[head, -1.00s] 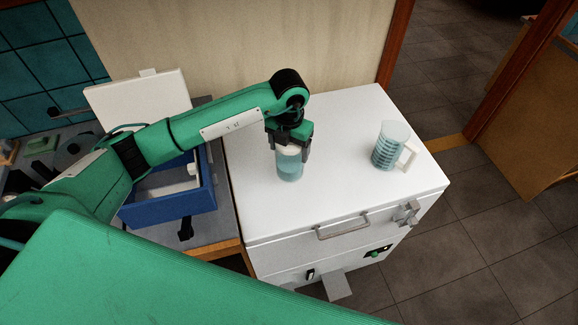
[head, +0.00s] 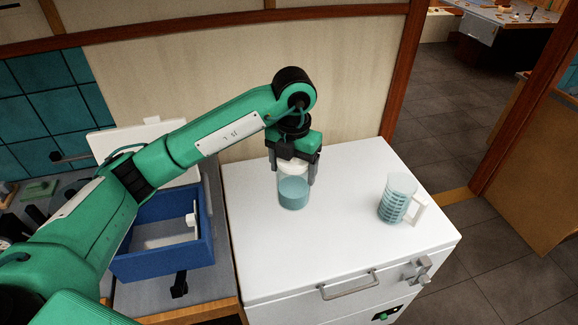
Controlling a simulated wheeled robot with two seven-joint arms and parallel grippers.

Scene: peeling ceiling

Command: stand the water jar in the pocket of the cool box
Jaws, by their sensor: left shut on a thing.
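The water jar (head: 293,194) is a clear jar with blue-green water and a white lid. It is upright at the white chest top, towards its back left; I cannot tell whether its base touches. My left gripper (head: 293,172) is above it with its fingers down, shut on the jar's upper part. The cool box (head: 170,262) is blue with a white inside and stands open to the left of the chest, its white lid (head: 110,142) raised behind. A white divider (head: 191,220) shows inside it. My left arm hides part of the box. My right gripper is not in view.
A clear measuring jug (head: 395,203) with a white handle stands on the white chest (head: 335,240) to the right. The chest top between jug and jar is clear. A grey counter (head: 215,285) carries the cool box, with a wall behind.

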